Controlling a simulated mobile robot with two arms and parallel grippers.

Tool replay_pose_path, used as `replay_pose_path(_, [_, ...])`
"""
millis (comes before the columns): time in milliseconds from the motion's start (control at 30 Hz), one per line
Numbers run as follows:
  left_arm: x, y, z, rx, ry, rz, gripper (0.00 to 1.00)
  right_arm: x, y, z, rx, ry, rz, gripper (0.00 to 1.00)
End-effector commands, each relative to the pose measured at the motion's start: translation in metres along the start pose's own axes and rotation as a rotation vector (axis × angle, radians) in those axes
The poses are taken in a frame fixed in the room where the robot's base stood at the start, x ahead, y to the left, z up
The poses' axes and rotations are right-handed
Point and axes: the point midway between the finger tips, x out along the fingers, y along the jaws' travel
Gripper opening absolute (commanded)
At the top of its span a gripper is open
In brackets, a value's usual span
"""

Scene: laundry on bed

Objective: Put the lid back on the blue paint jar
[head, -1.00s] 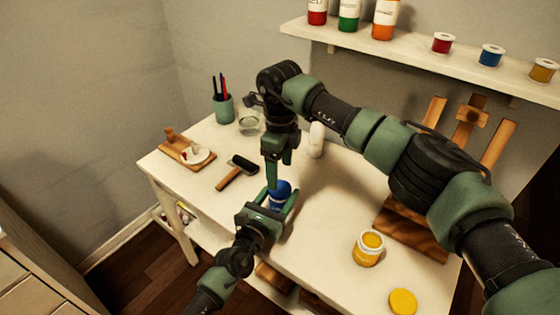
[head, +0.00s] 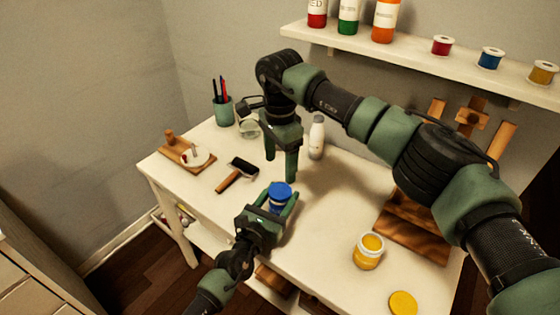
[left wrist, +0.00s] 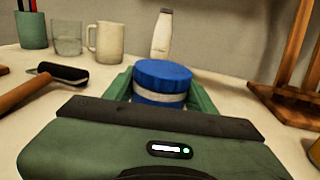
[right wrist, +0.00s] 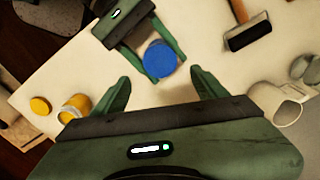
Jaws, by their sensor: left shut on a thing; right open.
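The lid also shows from above in the right wrist view (right wrist: 159,60). My left gripper (head: 277,200) is shut on the jar, one finger on each side. My right gripper (head: 281,170) is open and empty, just behind and above the jar, apart from the lid. How tightly the lid is seated cannot be told.
An open yellow jar (head: 368,250) and its loose yellow lid (head: 403,303) are at the right. A roller (head: 238,173) lies to the left. A white bottle (head: 317,137), a mug (left wrist: 106,42) and a wooden easel (head: 415,222) stand farther back.

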Motion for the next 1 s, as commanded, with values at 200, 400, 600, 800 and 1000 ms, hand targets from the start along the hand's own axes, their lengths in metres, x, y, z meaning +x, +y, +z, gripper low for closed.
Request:
replay_pose_path(200, [0.000,0.000,0.001,0.000,-0.002,0.001,0.00,0.022,0.001,0.001,0.001,-0.002,0.004,0.73])
replay_pose_path(400, [0.000,0.000,0.001,0.000,-0.002,0.001,0.00,0.053,0.001,0.001,0.001,-0.002,0.003,0.73])
replay_pose_path(600, [0.000,0.000,0.001,0.000,-0.002,0.001,0.00,0.075,0.000,0.001,0.002,-0.002,0.001,0.73])
replay_pose_path(800, [0.000,0.000,0.001,0.000,-0.002,0.000,0.00,0.080,0.000,0.000,0.002,0.000,0.000,0.73])
replay_pose_path(1000, [0.000,0.000,0.001,0.000,-0.002,0.000,0.00,0.080,0.000,0.000,0.001,-0.001,0.000,0.70])
